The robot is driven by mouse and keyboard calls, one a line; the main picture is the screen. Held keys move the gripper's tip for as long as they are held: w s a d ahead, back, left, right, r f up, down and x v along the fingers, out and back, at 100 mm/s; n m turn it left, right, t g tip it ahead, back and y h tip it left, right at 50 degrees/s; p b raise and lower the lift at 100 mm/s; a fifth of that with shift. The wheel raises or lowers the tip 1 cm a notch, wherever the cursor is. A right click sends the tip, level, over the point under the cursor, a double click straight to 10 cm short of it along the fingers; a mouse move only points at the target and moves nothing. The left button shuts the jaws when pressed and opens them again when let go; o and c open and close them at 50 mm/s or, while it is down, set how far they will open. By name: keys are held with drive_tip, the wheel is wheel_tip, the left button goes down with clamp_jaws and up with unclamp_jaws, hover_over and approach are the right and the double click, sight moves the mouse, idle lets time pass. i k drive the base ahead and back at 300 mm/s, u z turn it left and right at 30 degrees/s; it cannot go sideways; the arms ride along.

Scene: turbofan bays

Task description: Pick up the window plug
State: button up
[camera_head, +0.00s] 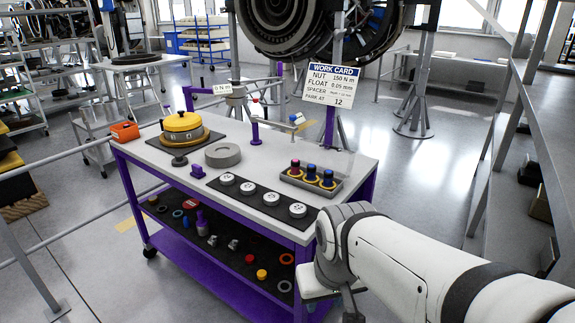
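I cannot tell for sure which piece is the window plug. Small parts lie on the dark mat of the cart's lower shelf, among them a yellow piece (262,274), a red piece (250,259) and an upright purple piece (202,224).
The purple-framed cart (160,157) also carries a yellow-topped round unit (184,127), a grey ring (223,154), several white discs on a black strip (262,195) and a work card (331,86). A rail (80,150) runs at left. Grey shelving (500,170) stands at right.

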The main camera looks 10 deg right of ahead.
sight(311, 169)
drive_tip(key=i, duration=1)
drive_tip(key=z, duration=0.05)
